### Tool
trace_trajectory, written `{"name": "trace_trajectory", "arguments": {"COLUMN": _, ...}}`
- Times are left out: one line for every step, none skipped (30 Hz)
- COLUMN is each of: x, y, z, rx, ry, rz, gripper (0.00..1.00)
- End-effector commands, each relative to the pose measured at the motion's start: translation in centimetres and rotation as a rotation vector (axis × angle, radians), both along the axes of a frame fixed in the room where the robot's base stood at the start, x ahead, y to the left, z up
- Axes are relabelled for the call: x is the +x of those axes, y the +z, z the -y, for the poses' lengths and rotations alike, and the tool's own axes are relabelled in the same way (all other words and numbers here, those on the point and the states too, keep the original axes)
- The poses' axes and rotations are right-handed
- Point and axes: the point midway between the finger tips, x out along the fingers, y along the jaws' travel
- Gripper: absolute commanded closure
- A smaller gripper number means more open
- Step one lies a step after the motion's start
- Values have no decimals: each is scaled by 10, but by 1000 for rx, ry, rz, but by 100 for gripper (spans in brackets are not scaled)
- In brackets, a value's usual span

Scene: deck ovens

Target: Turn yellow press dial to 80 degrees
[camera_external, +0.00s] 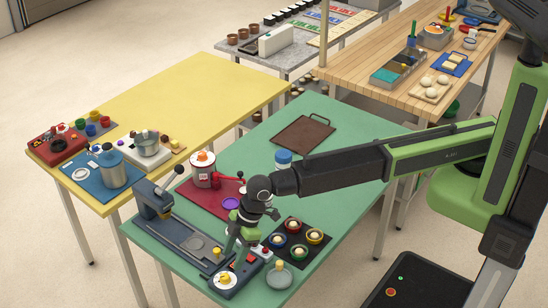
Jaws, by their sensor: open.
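The dark blue-grey press (185,235) lies along the front left edge of the green table. A round white dial with a yellow centre (224,279) is on the near end of its base; its angle is too small to read. My gripper (229,256) points down just above and behind this dial, in front of the base. Its fingers are small and partly hidden by my wrist, and it appears apart from the dial. It holds nothing that I can see.
A black tray (298,224) with several coloured cups and a grey dish (278,278) are right of my gripper. A red-and-white machine (204,172) stands behind. A brown board (303,134) lies at the back. The yellow table (190,92) holds more devices.

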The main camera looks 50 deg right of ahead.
Motion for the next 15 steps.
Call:
{"name": "trace_trajectory", "arguments": {"x": 3, "y": -23, "z": -6, "rx": 0, "ry": 0, "rz": 0, "gripper": 49}}
{"name": "trace_trajectory", "arguments": {"x": 4, "y": -29, "z": -8, "rx": 0, "ry": 0, "rz": 0, "gripper": 49}}
{"name": "trace_trajectory", "arguments": {"x": 5, "y": -37, "z": -11, "rx": 0, "ry": 0, "rz": 0, "gripper": 49}}
{"name": "trace_trajectory", "arguments": {"x": 6, "y": -43, "z": -14, "rx": 0, "ry": 0, "rz": 0, "gripper": 49}}
{"name": "trace_trajectory", "arguments": {"x": 7, "y": -49, "z": -16, "rx": 0, "ry": 0, "rz": 0, "gripper": 49}}
{"name": "trace_trajectory", "arguments": {"x": 8, "y": -56, "z": -19, "rx": 0, "ry": 0, "rz": 0, "gripper": 49}}
{"name": "trace_trajectory", "arguments": {"x": 9, "y": -61, "z": -21, "rx": 0, "ry": 0, "rz": 0, "gripper": 49}}
{"name": "trace_trajectory", "arguments": {"x": 10, "y": -64, "z": -22, "rx": 0, "ry": 0, "rz": 0, "gripper": 49}}
{"name": "trace_trajectory", "arguments": {"x": 10, "y": -68, "z": -24, "rx": 0, "ry": 0, "rz": 0, "gripper": 49}}
{"name": "trace_trajectory", "arguments": {"x": 11, "y": -70, "z": -25, "rx": 0, "ry": 0, "rz": 0, "gripper": 49}}
{"name": "trace_trajectory", "arguments": {"x": 11, "y": -71, "z": -26, "rx": 0, "ry": 0, "rz": 0, "gripper": 49}}
{"name": "trace_trajectory", "arguments": {"x": 11, "y": -72, "z": -27, "rx": 0, "ry": 0, "rz": 0, "gripper": 49}}
{"name": "trace_trajectory", "arguments": {"x": 11, "y": -72, "z": -27, "rx": 0, "ry": 0, "rz": 0, "gripper": 49}}
{"name": "trace_trajectory", "arguments": {"x": 11, "y": -71, "z": -27, "rx": 0, "ry": 0, "rz": 0, "gripper": 49}}
{"name": "trace_trajectory", "arguments": {"x": 11, "y": -70, "z": -27, "rx": 0, "ry": 0, "rz": 0, "gripper": 49}}
